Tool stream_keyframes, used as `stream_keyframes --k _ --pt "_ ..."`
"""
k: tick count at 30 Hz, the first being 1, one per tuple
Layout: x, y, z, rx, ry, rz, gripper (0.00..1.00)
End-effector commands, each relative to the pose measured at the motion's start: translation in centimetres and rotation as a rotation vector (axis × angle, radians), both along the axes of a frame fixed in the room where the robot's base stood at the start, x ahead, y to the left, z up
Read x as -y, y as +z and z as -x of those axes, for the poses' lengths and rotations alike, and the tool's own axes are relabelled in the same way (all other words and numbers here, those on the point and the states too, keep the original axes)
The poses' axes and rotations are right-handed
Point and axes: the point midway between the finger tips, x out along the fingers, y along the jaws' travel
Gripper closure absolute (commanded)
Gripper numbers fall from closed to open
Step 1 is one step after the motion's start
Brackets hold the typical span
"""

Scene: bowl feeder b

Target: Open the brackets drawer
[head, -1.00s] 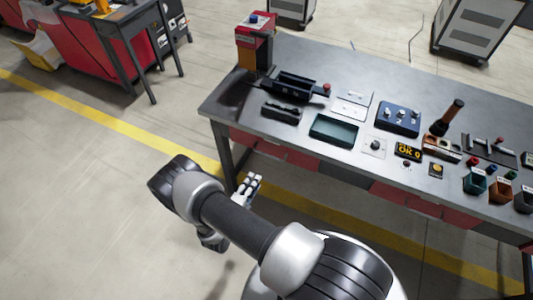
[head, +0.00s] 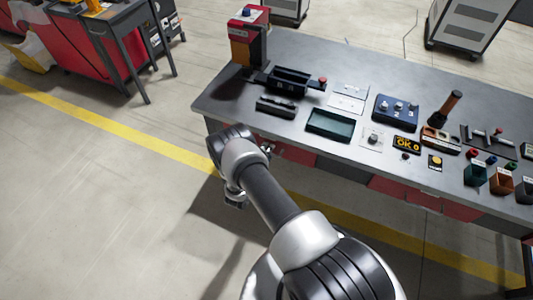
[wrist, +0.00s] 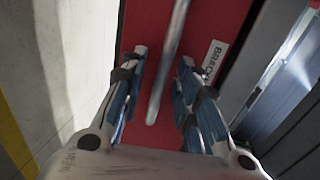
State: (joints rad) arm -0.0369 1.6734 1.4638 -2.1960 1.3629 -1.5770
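The red drawer front (wrist: 215,22) fills the middle of the wrist view. A white label (wrist: 212,58) on it reads "BRAC...", the rest hidden behind a finger. A metal bar handle (wrist: 158,100) runs along the front. My gripper (wrist: 163,57) is open, with one finger on each side of the handle and gaps between the fingers and the bar. In the head view my arm reaches to the left front of the bench, and my gripper is mostly hidden there. Red drawer fronts (head: 293,153) show under the bench top beside my arm.
Dark grey drawer fronts adjoin the red ones.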

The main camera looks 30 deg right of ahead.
Motion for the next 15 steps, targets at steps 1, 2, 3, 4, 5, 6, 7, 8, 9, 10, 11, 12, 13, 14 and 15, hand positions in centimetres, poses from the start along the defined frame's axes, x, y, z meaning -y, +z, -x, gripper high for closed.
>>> stream_keyframes --k 1,2,3,4,5,6,7,8,9,10,11,12,13,14,15 --pt "0.13 -0.04 -0.07 0.0 0.0 0.0 0.71" --pt "0.16 -0.04 -0.1 0.0 0.0 0.0 0.71" --pt "0.18 -0.03 -0.11 0.0 0.0 0.0 0.71" --pt "0.18 -0.03 -0.11 0.0 0.0 0.0 0.71" --pt "0.16 -0.02 -0.12 0.0 0.0 0.0 0.71" --pt "0.16 -0.02 -0.11 0.0 0.0 0.0 0.71" --pt "0.16 -0.02 -0.11 0.0 0.0 0.0 0.71" --pt "0.15 -0.02 -0.1 0.0 0.0 0.0 0.71" --pt "0.15 -0.02 -0.1 0.0 0.0 0.0 0.73" --pt "0.14 -0.02 -0.1 0.0 0.0 0.0 0.75" --pt "0.14 -0.02 -0.1 0.0 0.0 0.0 0.77" --pt "0.14 -0.02 -0.1 0.0 0.0 0.0 0.8" --pt "0.13 -0.02 -0.09 0.0 0.0 0.0 0.82" --pt "0.13 -0.02 -0.09 0.001 0.0 -0.001 0.84" --pt "0.13 -0.02 -0.09 0.001 0.0 -0.001 0.86"
